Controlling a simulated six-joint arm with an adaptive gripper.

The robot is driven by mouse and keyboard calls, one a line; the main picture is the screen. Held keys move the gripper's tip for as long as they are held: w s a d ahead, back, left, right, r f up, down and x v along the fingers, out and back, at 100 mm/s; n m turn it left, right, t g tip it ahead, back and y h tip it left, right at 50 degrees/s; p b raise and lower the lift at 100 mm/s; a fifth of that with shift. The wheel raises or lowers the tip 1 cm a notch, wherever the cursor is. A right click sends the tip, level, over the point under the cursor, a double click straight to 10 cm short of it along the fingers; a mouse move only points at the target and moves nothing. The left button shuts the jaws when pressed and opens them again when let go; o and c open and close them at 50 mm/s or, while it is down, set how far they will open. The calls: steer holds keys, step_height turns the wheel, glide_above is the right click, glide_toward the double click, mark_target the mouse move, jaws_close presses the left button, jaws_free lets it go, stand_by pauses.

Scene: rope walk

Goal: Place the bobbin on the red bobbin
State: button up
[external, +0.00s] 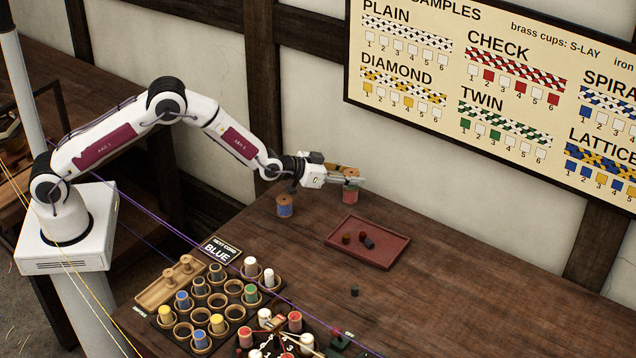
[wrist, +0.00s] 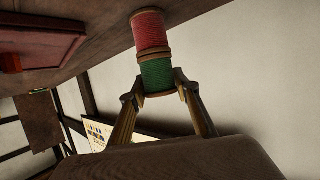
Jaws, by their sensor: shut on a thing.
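A red bobbin (wrist: 150,32) stands upright on the table at the back, in the wrist view; it also shows below my gripper in the external view (external: 350,196). A green bobbin (wrist: 156,74) sits end to end on top of it, in line, with their wooden flanges seeming to touch. My gripper (wrist: 158,84) is shut on the green bobbin, one finger on each side near its free end. In the external view my gripper (external: 349,175) reaches from the left and its fingers largely hide the green bobbin.
A blue bobbin (external: 284,206) stands left of the stack. A red tray (external: 389,253) with small dark pieces lies in front. A rack with cups and bobbins (external: 200,318) and a braiding disc (external: 275,340) are nearer. The right of the table is clear.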

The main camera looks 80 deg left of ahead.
steer(key=o, duration=1.1)
steer(key=shift+r, duration=0.15)
steer(key=shift+s+r, duration=0.1)
steer(key=shift+s, duration=0.1)
steer(key=v, duration=1.1)
steer(key=shift+s+r, duration=0.15)
steer(key=shift+s, duration=0.05)
steer(key=shift+d, duration=0.15)
